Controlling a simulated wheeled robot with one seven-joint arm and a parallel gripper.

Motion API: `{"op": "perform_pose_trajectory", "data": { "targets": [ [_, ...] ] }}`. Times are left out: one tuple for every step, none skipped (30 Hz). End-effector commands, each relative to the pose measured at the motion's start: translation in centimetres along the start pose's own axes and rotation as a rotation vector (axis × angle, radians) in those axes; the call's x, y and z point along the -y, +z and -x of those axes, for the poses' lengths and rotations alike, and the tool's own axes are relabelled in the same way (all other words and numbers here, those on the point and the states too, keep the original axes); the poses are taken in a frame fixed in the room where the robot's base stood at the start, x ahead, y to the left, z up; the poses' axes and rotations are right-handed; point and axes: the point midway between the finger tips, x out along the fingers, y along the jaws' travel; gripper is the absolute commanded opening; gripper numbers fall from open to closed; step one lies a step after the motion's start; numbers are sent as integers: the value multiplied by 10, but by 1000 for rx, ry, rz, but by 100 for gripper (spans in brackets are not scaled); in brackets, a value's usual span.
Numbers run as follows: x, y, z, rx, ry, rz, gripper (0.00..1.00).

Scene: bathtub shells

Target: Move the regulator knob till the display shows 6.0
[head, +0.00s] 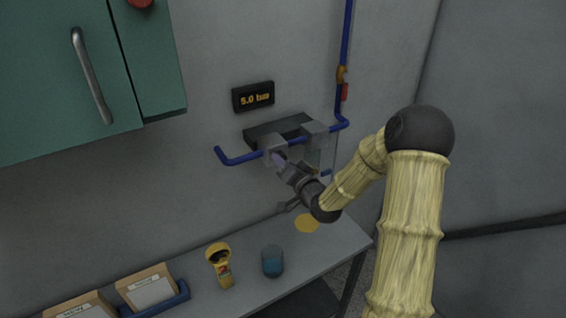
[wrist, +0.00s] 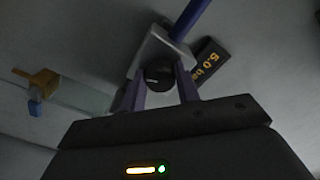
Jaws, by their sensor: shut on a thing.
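The display (head: 254,97) on the wall is a small black box with orange characters that read 5.0 bar. It also shows at a tilt in the wrist view (wrist: 207,65). The regulator knob (wrist: 158,74) is a round black knob on a grey block (head: 273,147) on the blue pipe. My gripper (head: 281,160) reaches the block from the lower right. In the wrist view its two purple fingers (wrist: 162,88) stand on either side of the knob and are shut on it. In the head view the knob is hidden behind my gripper.
A second grey block (head: 315,133) and a vertical blue pipe (head: 346,40) with an orange-and-red valve stand right of the knob. The bench below holds a yellow handheld device (head: 219,262), a blue cup (head: 272,261) and boxes (head: 147,286). A green cabinet (head: 60,90) hangs upper left.

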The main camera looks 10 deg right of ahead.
Motion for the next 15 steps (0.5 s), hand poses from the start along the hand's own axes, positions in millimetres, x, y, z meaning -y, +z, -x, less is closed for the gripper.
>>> {"op": "perform_pose_trajectory", "data": {
  "targets": [
    [0,0,0,1,1,0,9],
    [0,0,0,1,1,1,9],
    [0,0,0,1,1,1,38],
    [0,0,0,1,1,1,44],
    [0,0,0,1,1,1,50],
    [0,0,0,0,1,1,54],
    [0,0,0,0,1,1,54],
    [0,0,0,0,1,1,54],
    [0,0,0,0,0,1,54],
    [0,0,0,0,0,1,54],
    [0,0,0,0,0,1,54],
    [0,0,0,0,0,1,54],
    [0,0,0,0,0,1,54],
    [0,0,0,0,0,1,54],
    [0,0,1,0,0,2,54]
  ]
}}
